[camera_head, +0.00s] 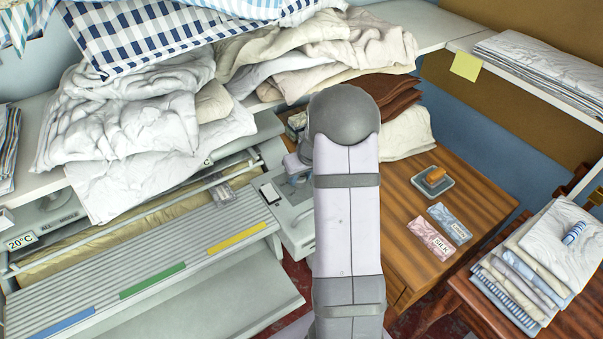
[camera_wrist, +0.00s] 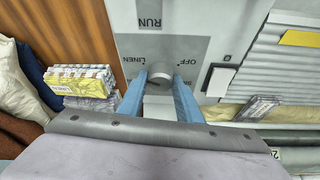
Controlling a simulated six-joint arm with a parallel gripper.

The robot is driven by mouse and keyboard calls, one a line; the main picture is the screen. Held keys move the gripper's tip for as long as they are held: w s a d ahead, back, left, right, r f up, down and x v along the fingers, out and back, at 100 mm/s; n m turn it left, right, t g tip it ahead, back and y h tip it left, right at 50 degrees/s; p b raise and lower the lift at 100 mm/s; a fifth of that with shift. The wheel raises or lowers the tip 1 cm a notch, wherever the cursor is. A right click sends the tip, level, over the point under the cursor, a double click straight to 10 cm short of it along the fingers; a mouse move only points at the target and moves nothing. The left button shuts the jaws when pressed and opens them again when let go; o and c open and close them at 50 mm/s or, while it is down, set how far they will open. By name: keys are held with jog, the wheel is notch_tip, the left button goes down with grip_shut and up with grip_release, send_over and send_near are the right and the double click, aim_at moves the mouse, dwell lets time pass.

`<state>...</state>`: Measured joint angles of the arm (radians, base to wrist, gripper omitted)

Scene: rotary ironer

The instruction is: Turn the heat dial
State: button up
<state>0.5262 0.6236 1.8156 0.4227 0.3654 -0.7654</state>
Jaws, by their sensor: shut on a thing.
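The heat dial (camera_wrist: 161,76) is a small round grey knob on a grey label plate (camera_wrist: 160,50) marked LINEN on one side and OFF on the other in the wrist view. My gripper (camera_wrist: 159,82) has its two blue fingers on either side of the dial and is shut on it. In the head view my gripper (camera_head: 298,179) is at the ironer's right-end control housing (camera_head: 292,218). The dial cannot be made out there. Its pointer is too unclear to read, and other dial markings are hidden behind the fingers.
White linen (camera_head: 125,120) is heaped above the slatted ironer (camera_head: 150,255). The wooden table (camera_head: 395,225) holds SILK and LINEN packets (camera_head: 432,239) and a small tray (camera_head: 432,190). Folded cloths (camera_head: 535,262) are stacked right.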

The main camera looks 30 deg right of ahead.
jog(key=shift+a+r+m+h+p, duration=0.15)
jog(key=shift+m+p, duration=0.4)
jog(key=shift+p, duration=0.55)
jog(key=shift+d+r+m+h+p, duration=0.1)
jog(key=shift+m+h+p, duration=0.15)
jog(key=shift+m+p, duration=0.55)
jog(key=shift+p, duration=0.6)
jog(key=shift+w+f+m+h+p, duration=0.1)
jog(key=shift+f+m+h+p, duration=0.25)
jog(key=shift+p, duration=0.75)
jog(key=shift+r, duration=0.15)
jog(key=o, duration=1)
jog(key=shift+o, duration=0.2)
jog(key=b+v, duration=0.2)
jog(key=v, duration=0.5)
jog(key=shift+r+b, duration=0.2)
jog(key=shift+b, duration=0.2)
